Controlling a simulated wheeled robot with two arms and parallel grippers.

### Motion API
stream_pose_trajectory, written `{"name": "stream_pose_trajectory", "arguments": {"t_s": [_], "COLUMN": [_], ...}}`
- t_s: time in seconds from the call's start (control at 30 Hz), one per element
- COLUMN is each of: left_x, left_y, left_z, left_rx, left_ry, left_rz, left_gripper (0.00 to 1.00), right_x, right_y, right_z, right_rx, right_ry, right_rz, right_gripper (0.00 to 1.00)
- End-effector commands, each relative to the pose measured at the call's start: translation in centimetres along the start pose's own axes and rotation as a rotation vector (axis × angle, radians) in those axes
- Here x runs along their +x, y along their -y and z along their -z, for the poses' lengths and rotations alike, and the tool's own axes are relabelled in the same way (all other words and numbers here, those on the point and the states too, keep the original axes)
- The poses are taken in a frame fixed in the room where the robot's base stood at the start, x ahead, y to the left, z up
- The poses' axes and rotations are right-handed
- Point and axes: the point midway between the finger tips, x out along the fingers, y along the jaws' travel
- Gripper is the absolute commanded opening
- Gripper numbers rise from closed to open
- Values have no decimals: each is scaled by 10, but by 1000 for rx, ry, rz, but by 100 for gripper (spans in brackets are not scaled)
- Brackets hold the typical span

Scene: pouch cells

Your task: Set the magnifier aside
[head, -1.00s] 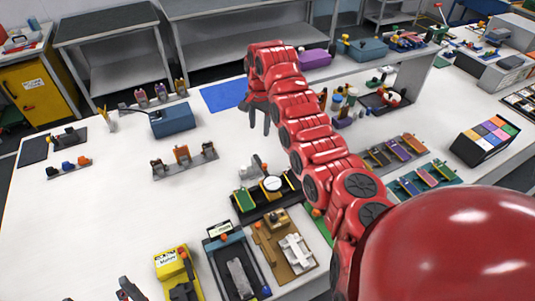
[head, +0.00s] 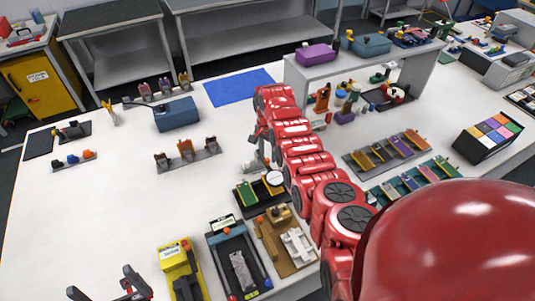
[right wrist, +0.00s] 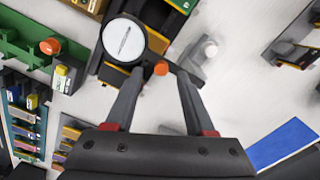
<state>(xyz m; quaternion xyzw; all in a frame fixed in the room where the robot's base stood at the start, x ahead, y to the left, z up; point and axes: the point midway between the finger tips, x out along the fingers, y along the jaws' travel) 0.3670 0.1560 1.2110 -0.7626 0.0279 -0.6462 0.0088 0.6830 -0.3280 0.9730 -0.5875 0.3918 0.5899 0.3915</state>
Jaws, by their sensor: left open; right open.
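The magnifier (head: 273,178), with a pale round lens in a dark rim, rests over a black tray holding green and yellow pieces. In the right wrist view its lens (right wrist: 124,40) is up and left of my fingertips, and a dark handle beside an orange knob runs down to the right. My right gripper (right wrist: 157,84) is open, its fingers apart near the handle; I cannot tell whether they touch it. In the head view the right gripper (head: 264,148) is partly hidden by its own arm. My left gripper (head: 104,282) is open and empty at the lower left.
A blue mat (head: 238,88) lies bare toward the back. A blue box (head: 176,114) and a rack of clamps (head: 187,154) stand to the left. A yellow device (head: 181,270), a black tray and a brown board sit in front. The left-middle table is clear.

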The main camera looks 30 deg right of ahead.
Motion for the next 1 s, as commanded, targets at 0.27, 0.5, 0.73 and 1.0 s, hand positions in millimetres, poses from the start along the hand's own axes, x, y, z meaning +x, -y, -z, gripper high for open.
{"name": "stream_pose_trajectory", "arguments": {"t_s": [0.27, 0.5, 0.73, 1.0], "left_x": [-2, -2, -2, -2], "left_y": [0, 0, 0, 0], "left_z": [0, 0, 0, 0], "left_rx": [0, 0, 0, 0], "left_ry": [1, 1, 1, 1], "left_rz": [0, 0, 0, 0], "left_gripper": [100, 100, 100, 100], "right_x": [19, 24, 23, 23], "right_y": [2, 1, 1, 1], "right_z": [1, 0, 0, 0], "right_rx": [-2, -1, -1, -1], "right_ry": [-3, -2, -2, -3], "right_rz": [3, 2, 3, 3], "right_gripper": [54, 54, 42, 0]}}
